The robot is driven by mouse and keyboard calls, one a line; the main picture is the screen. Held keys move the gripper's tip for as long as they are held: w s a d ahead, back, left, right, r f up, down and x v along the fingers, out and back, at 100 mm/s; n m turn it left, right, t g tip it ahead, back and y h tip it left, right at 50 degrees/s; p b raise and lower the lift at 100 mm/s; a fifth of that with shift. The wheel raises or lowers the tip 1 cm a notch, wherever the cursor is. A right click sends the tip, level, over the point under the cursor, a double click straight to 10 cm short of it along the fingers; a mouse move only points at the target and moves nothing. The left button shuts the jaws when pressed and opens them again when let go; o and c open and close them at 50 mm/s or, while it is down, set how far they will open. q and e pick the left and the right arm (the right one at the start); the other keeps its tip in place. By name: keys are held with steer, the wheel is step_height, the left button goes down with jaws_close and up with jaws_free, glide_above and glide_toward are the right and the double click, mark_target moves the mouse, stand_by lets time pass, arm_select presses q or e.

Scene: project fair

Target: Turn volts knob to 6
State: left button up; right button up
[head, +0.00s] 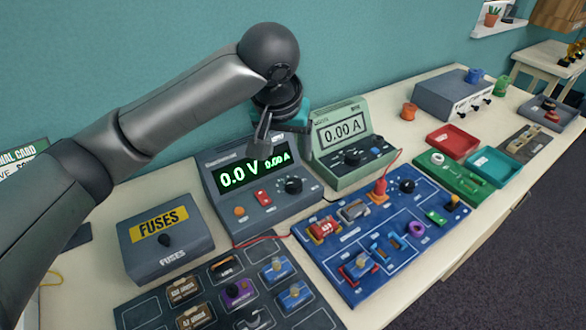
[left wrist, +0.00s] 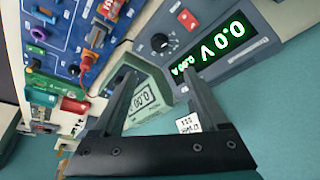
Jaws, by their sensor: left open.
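The power supply (head: 262,172) is a grey box with a green-lit display (head: 256,171) reading 0.0 V and 0.00 A. Its black round knob (head: 292,185) sits on the right of the front panel, beside a red switch (head: 262,197). The knob also shows in the left wrist view (left wrist: 160,42), ahead of the fingertips. Its label and pointer setting are too small to read. My left gripper (head: 281,137) is open and empty, above and behind the knob, apart from it. Its two fingers (left wrist: 157,78) spread in the left wrist view. My right gripper is not in view.
A green meter (head: 345,140) stands close to the right of the supply. The fuses box (head: 165,240) stands to its left. A blue circuit board (head: 375,235) and a dark component board (head: 225,290) lie in front. A red wire (head: 265,240) runs before the supply.

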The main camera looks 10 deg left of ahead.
arm_select(q)
steer(key=b, duration=0.1)
glide_toward(294, 182)
steer(key=b+x, duration=0.2)
steer(key=x, duration=0.6)
steer(key=shift+f, duration=0.3)
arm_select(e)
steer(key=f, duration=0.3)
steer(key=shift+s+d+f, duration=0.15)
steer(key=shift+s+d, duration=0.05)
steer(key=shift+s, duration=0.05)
arm_select(q)
jaws_close()
